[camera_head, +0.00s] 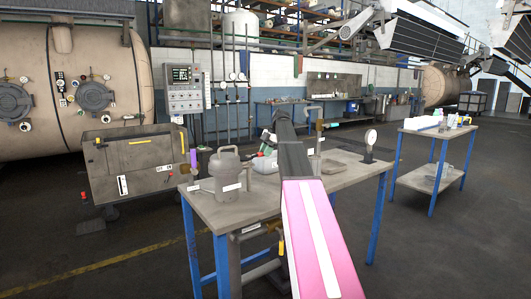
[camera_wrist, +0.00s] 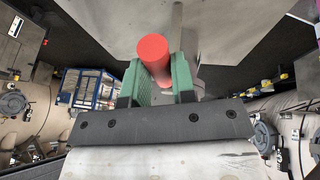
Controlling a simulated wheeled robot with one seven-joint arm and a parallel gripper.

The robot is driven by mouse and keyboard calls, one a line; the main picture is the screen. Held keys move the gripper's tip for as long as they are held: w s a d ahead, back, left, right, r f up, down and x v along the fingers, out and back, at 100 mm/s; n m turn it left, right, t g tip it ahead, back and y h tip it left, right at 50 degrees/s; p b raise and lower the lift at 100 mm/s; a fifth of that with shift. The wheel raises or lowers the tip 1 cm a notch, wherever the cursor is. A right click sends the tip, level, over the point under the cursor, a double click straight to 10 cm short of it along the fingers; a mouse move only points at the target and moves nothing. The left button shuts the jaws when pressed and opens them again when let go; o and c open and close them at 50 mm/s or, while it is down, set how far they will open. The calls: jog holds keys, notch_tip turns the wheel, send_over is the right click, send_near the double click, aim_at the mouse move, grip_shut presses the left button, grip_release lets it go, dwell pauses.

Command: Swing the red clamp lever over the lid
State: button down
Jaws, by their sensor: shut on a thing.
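A red cylindrical grip (camera_wrist: 154,56), which looks like the handle of the clamp lever, stands between the green fingers of my gripper (camera_wrist: 160,80) in the wrist view. The fingers are shut on it. A thin grey bar (camera_wrist: 177,22) shows just beyond the grip; whether the two are joined is hidden. A broad pale grey flat surface (camera_wrist: 235,35) lies behind the fingers; I cannot tell whether it is the lid. In the head view my arm reaches over the workbench (camera_head: 250,206) and hides most of my gripper and the lever.
A grey lidded jug (camera_head: 225,178) stands on the bench's left side, and a round dial gauge (camera_head: 370,138) on its right. A grey cabinet (camera_head: 128,160) and a tan vessel (camera_head: 60,85) stand at left. A side table (camera_head: 413,180) is at right, with open floor between.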

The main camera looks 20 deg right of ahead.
dwell(0.3)
jog(key=c, duration=1)
grip_release()
jog(key=shift+w, duration=0.1)
jog(key=shift+o, duration=0.2)
jog(key=shift+r, duration=0.1)
jog(key=v, duration=1)
jog(key=shift+r, duration=0.25)
jog(key=shift+d, duration=0.2)
